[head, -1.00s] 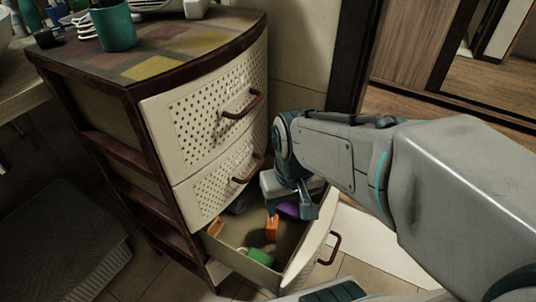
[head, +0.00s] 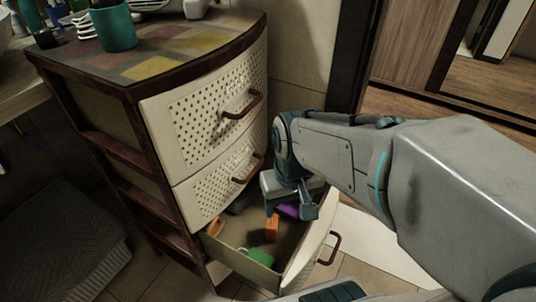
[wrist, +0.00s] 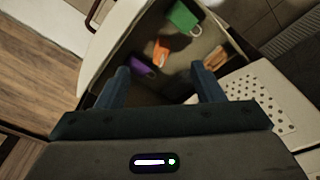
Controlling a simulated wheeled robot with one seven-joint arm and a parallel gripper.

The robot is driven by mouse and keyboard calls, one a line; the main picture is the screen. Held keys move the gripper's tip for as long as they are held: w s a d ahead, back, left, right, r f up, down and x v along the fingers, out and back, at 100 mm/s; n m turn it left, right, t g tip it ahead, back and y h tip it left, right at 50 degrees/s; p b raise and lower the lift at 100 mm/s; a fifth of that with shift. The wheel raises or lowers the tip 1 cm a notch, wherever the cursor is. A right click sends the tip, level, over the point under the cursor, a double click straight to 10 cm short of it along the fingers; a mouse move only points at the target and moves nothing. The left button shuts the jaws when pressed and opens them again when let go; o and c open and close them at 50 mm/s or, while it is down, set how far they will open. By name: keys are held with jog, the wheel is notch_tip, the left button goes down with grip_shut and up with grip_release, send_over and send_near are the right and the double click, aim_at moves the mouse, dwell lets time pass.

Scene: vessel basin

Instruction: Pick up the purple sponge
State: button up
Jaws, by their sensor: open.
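The purple sponge (head: 289,210) lies in the open bottom drawer (head: 237,256), partly hidden by my gripper in the head view. In the wrist view the purple sponge (wrist: 142,66) shows near the left finger, beside an orange item (wrist: 161,50). My gripper (head: 294,212) is over the drawer, pointing down, with its two fingers apart and nothing between them. In the wrist view the fingers (wrist: 163,85) frame the drawer's inside, and the sponge lies beyond the fingertips, toward the left one.
The drawer also holds a green item (head: 261,257), the orange item (head: 271,228) and a brownish-orange item (head: 215,227). The drawer front with its handle (head: 331,248) stands out to the right. Closed drawers (head: 215,110) rise above. A teal cup (head: 114,27) stands on top.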

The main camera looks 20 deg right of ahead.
jog(key=o, duration=0.5)
jog(key=shift+w, duration=0.1)
jog(key=shift+o, duration=1)
jog(key=shift+w+d+m+p, duration=0.3)
jog(key=m+h+p, duration=0.1)
jog(key=m+p, duration=0.4)
jog(key=m, duration=0.4)
send_over(291, 207)
jog(key=a, duration=0.1)
jog(key=f, duration=2.2)
jog(key=shift+s+f, duration=0.2)
jog(key=shift+s, duration=0.15)
jog(key=shift+w+d+f+b, duration=0.15)
jog(key=shift+f+b, duration=0.35)
jog(key=shift+f, duration=0.5)
jog(key=shift+w+d+f+b, duration=0.15)
jog(key=shift+f+b, duration=0.3)
jog(key=shift+f, duration=0.55)
jog(key=shift+d+f+b, duration=0.15)
jog(key=shift+f+b, duration=0.35)
jog(key=shift+f, duration=0.5)
